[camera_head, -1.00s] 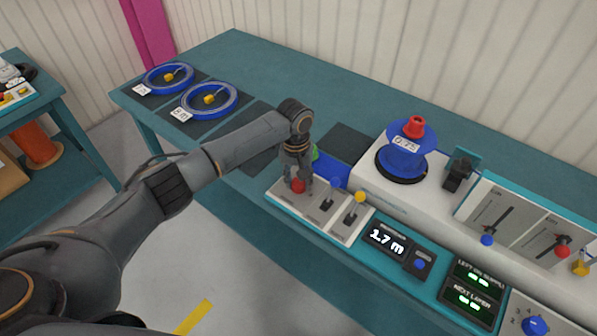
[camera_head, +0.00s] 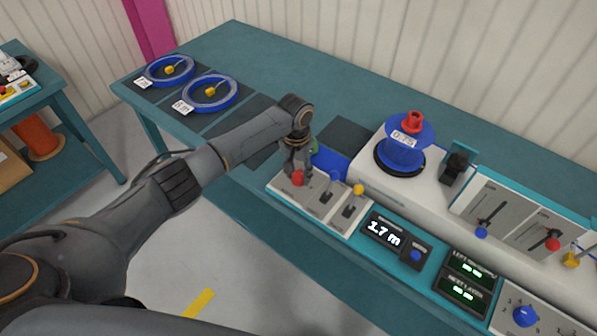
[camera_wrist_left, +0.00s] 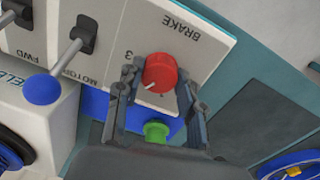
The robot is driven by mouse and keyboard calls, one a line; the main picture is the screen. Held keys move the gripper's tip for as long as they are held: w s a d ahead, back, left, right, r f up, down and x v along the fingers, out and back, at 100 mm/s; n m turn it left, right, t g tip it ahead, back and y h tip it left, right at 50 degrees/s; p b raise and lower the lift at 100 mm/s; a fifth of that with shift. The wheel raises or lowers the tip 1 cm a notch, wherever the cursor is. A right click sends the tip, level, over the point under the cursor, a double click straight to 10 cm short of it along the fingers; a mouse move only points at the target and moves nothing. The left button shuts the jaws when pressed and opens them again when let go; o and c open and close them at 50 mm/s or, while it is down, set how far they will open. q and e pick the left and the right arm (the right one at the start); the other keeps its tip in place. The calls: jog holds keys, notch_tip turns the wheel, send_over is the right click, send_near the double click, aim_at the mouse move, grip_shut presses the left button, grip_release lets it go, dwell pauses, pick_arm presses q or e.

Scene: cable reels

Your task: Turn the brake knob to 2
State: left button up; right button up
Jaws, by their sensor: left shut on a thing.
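The red brake knob (camera_head: 298,178) sits at the left end of the white control panel (camera_head: 326,217). In the left wrist view the knob (camera_wrist_left: 160,72) shows beside the upside-down word BRAKE, its white pointer line slanting to the lower left. A digit 3 shows left of the knob; the other marks are partly hidden. My left gripper (camera_head: 297,168) reaches down over the knob, and in the wrist view its fingers (camera_wrist_left: 157,85) are shut on the knob's sides. My right gripper is not in view.
Two levers, blue-tipped (camera_head: 335,177) and yellow-tipped (camera_head: 358,190), stand right of the knob. A green part (camera_wrist_left: 156,131) lies close below the knob in the wrist view. A display (camera_head: 384,233) reads 1.7 m. A blue reel (camera_head: 404,156) stands behind.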

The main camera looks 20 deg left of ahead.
aim_at(297, 174)
pick_arm(q)
jog(key=o, duration=1.2)
jog(key=r, duration=1.2)
jog(key=shift+a, duration=0.25)
jog(key=shift+f, duration=0.1)
